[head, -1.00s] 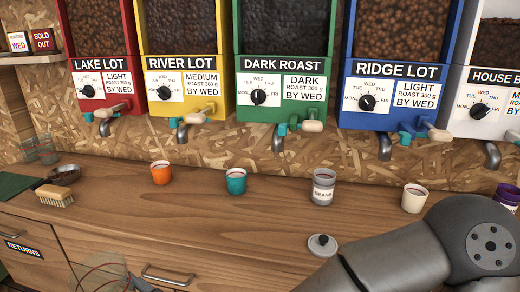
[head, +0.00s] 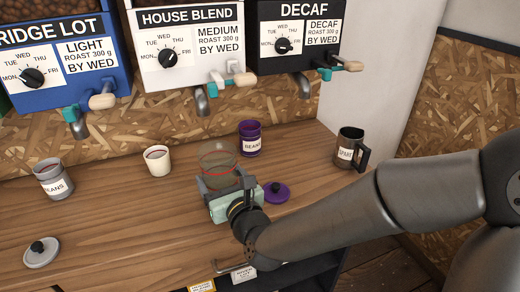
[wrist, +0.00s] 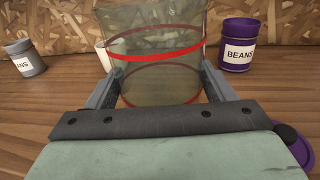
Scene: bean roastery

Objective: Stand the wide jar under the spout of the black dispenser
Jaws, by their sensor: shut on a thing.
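The wide jar (head: 217,158) is clear glass with a red line around it. My gripper (head: 218,182) is shut on the wide jar, with one finger on each side of it. In the wrist view the jar (wrist: 155,75) stands upright between the fingers. I cannot tell whether its base touches the counter. The black dispenser (head: 294,38), labelled DECAF, hangs on the wall at the upper right. Its metal spout (head: 303,86) points down. The jar is to the left of this spout and nearer to me.
A purple BEANS canister (head: 249,140) stands behind and right of the jar, its purple lid (head: 276,193) in front. A dark mug (head: 347,150) stands right of the spout. A cream cup (head: 157,161) and grey canister (head: 53,180) stand left. Bare counter (head: 297,150) shows below the spout.

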